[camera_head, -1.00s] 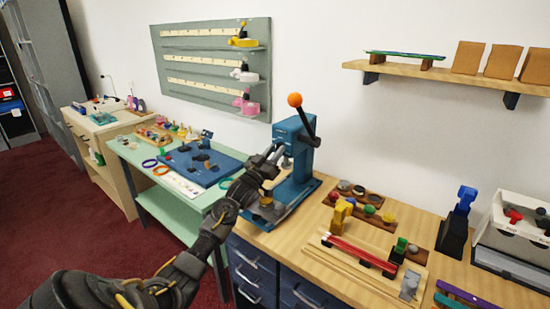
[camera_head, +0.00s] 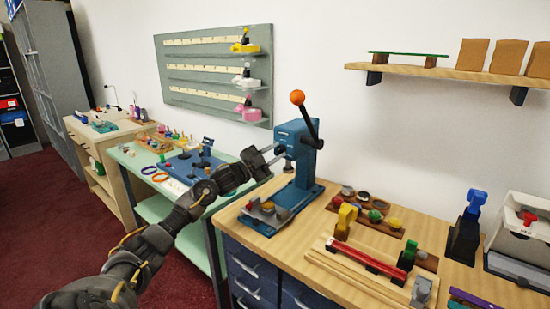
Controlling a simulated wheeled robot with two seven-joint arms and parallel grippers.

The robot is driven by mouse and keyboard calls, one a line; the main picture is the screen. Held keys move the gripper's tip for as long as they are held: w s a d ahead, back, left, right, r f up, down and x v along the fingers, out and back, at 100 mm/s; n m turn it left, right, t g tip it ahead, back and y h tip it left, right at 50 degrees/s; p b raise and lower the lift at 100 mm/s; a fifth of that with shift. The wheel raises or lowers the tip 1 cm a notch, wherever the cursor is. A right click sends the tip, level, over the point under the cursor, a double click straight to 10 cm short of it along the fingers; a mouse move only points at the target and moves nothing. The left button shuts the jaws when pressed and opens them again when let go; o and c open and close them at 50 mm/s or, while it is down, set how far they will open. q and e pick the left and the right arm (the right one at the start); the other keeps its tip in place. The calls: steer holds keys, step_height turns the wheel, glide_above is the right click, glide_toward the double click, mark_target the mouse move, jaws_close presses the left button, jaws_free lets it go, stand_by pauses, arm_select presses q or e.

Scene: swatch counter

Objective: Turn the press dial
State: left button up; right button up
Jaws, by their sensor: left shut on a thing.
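The blue press (camera_head: 297,172) stands on the wooden counter, with a black lever (camera_head: 309,121) topped by an orange ball (camera_head: 297,97). My left arm comes in from the lower left. Its gripper (camera_head: 272,158) is at the left side of the press head, with its fingers closed at the dial there. The dial itself is mostly hidden by the fingers, so its angle cannot be told. My right gripper is not in view.
The press base carries a small metal fixture with a red part (camera_head: 249,205). Right of it are a tray of knobs (camera_head: 368,213) and a wooden jig (camera_head: 372,271) with a red bar. A green table (camera_head: 150,205) stands to the left. A shelf (camera_head: 450,77) hangs above.

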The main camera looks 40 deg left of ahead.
arm_select(q)
steer(key=shift+a+m, duration=0.1)
steer(key=shift+m, duration=0.6)
steer(key=shift+r+m+g+h+b, duration=0.15)
steer(key=shift+m+g+h+b, duration=0.35)
steer(key=shift+m, duration=0.6)
steer(key=shift+c, duration=0.2)
steer(key=shift+m+g, duration=0.5)
steer(key=shift+m, duration=0.4)
steer(key=m, duration=0.1)
steer(key=m+g+p, duration=0.1)
steer(key=m, duration=0.1)
steer(key=shift+r+m, duration=0.25)
steer(key=shift+m, duration=0.05)
steer(key=shift+r+m+g+y+p, duration=0.1)
steer(key=shift+m+g+y+p, duration=0.4)
steer(key=shift+m, duration=0.7)
steer(key=shift+m+g+y+p, duration=0.3)
steer(key=shift+m+g+p, duration=0.1)
steer(key=shift+m, duration=0.9)
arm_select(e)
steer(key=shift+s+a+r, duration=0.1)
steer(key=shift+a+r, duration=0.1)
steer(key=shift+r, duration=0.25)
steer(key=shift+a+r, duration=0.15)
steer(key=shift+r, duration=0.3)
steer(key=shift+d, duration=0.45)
